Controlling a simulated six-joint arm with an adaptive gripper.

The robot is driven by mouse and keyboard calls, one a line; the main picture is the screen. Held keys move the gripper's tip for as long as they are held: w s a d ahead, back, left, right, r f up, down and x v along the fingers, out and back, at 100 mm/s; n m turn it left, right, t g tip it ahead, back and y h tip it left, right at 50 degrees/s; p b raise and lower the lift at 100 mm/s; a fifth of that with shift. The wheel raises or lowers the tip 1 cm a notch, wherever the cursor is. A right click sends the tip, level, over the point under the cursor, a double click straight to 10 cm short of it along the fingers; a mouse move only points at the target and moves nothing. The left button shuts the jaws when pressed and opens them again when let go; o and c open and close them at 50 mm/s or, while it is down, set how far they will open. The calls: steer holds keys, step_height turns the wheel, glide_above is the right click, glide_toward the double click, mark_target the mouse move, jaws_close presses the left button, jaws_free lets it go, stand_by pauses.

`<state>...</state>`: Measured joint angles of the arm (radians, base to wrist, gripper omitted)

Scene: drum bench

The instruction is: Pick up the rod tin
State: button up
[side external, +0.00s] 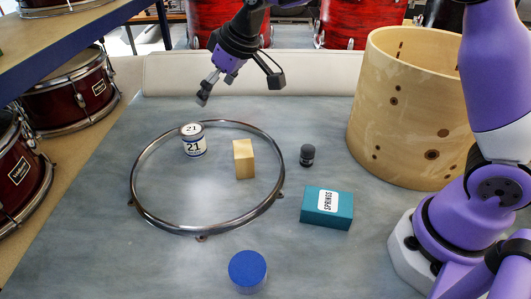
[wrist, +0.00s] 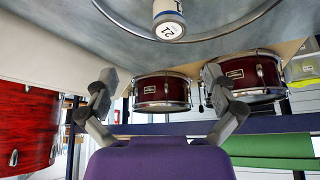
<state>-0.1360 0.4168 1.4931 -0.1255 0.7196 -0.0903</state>
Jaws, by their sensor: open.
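The tin that looks like the rod tin is a short white and dark-blue cylinder (side external: 194,142) marked 21. It stands upright inside the metal drum hoop (side external: 144,208), near the hoop's far left side. It also shows in the wrist view (wrist: 168,14), at the top and cut off by the frame edge. My gripper (side external: 240,88) hangs above the far part of the bench, higher than the tin and apart from it. Its two fingers are spread wide with nothing between them, as the wrist view also shows (wrist: 160,77).
A wooden block (side external: 244,160) stands inside the hoop, right of the tin. Right of the hoop are a small dark jar (side external: 307,155), a teal SPRINGS box (side external: 326,208) and a large wooden drum shell (side external: 410,110). A blue-lidded container (side external: 247,270) stands in front. The bench's left side is clear.

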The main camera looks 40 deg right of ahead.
mark_target(192, 129)
steer(key=shift+n, duration=0.4)
steer(key=x, duration=0.3)
steer(key=a+x, duration=0.1)
steer(key=x, duration=0.2)
steer(key=w+x, duration=0.1)
steer(key=x, duration=0.2)
steer(key=shift+w+a+r, duration=0.1)
steer(key=shift+w+a, duration=0.05)
steer(key=shift+a, duration=0.15)
steer(key=x, duration=0.6)
steer(key=shift+s, duration=0.35)
steer(key=c, duration=1.3)
